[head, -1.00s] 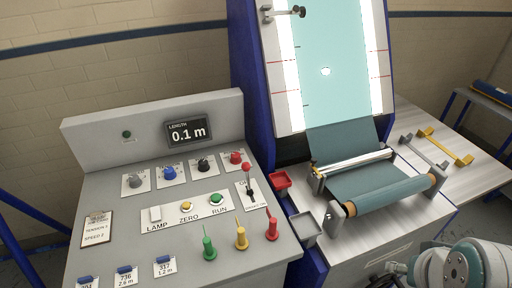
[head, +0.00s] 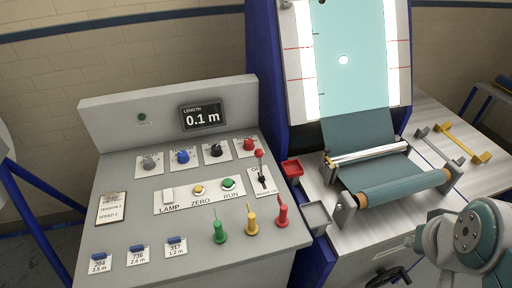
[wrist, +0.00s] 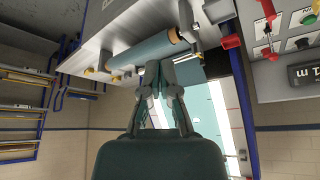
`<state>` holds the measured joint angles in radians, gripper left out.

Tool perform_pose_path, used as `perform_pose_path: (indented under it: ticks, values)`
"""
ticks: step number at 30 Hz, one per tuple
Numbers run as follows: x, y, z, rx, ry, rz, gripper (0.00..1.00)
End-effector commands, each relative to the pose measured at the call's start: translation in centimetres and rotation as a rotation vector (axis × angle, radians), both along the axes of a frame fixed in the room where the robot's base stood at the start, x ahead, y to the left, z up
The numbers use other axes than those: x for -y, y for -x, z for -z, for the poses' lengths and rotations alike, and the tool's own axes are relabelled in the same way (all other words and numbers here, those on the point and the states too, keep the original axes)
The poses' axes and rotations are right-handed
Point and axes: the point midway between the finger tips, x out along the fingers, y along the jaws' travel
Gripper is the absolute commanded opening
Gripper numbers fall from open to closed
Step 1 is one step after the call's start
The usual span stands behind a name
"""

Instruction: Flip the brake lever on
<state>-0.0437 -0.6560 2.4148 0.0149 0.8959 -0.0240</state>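The brake lever (head: 262,172) stands on the right side of the grey control panel, in a small plate marked OFF at the top and BRAKE ON at the bottom. Its red knob points up toward the OFF end. In the wrist view the panel is seen turned over, and I cannot clearly tell the lever from the red dial there. My gripper (wrist: 160,66) shows in the wrist view with its two fingers drawn together and nothing visible between them. It points toward the fabric roller area, apart from the lever. In the head view I cannot clearly make out the fingers.
Green, yellow and red pointed pegs (head: 282,211) stand just below the lever. The fabric roller (head: 402,188) lies further right.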

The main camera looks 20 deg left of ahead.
Motion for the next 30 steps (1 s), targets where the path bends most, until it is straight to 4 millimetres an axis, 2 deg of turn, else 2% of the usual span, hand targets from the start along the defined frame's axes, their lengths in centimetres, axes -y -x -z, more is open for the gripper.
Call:
perform_pose_path:
  ticks: [7, 15, 23, 30]
  values:
    - [-2.6, -4.5, -1.8, -0.010, -0.002, -0.099, 0.00]
    - [-6.1, -9.1, -3.0, -0.016, -0.006, -0.203, 0.00]
    - [-10.1, -13.5, -3.4, -0.023, -0.009, -0.301, 0.00]
    - [-14.4, -17.2, -3.0, -0.028, -0.011, -0.392, 0.00]
